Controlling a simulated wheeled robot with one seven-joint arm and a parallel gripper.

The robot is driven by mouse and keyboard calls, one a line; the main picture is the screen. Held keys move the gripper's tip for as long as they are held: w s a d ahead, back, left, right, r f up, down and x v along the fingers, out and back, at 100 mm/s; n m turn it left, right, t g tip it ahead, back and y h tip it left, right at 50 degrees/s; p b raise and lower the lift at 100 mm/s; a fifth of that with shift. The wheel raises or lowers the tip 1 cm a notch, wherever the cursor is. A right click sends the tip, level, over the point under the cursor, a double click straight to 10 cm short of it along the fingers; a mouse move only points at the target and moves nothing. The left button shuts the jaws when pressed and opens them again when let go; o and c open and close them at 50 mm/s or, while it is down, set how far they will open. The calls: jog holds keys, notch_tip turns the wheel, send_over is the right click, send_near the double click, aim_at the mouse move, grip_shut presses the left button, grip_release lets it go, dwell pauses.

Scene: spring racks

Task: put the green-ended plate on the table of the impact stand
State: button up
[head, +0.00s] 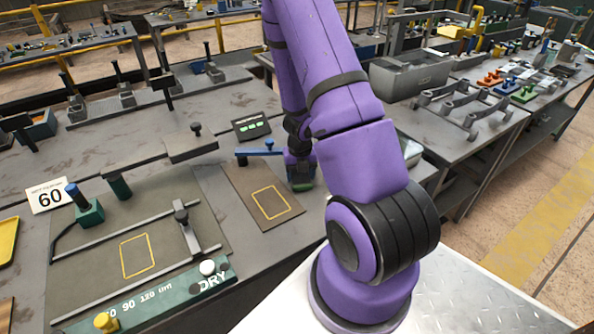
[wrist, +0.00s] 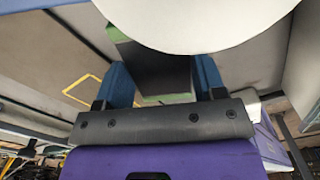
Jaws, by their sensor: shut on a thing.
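My gripper (head: 302,178) is low beside the board with a yellow square outline (head: 248,187) in the head view, partly behind my arm. In the wrist view my gripper (wrist: 163,80) has its two blue fingers shut on the dark green-ended plate (wrist: 160,72). Green shows at the plate's near edge and far end. A bit of green also shows under the gripper in the head view. A pale round surface (wrist: 200,22) covers the top of the wrist view and hides part of the plate. I cannot tell for sure which fixture is the impact stand.
A blue-handled lever (head: 258,150) and a small dark display (head: 251,126) stand behind the board. A grey bin (head: 410,76) stands at right.

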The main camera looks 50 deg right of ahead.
aim_at(302, 178)
jog(key=shift+s+a, duration=0.15)
jog(key=shift+s, duration=0.25)
notch_tip(302, 178, up, 14)
dwell(0.7)
jog(key=shift+f, duration=0.1)
jog(key=shift+s, duration=0.1)
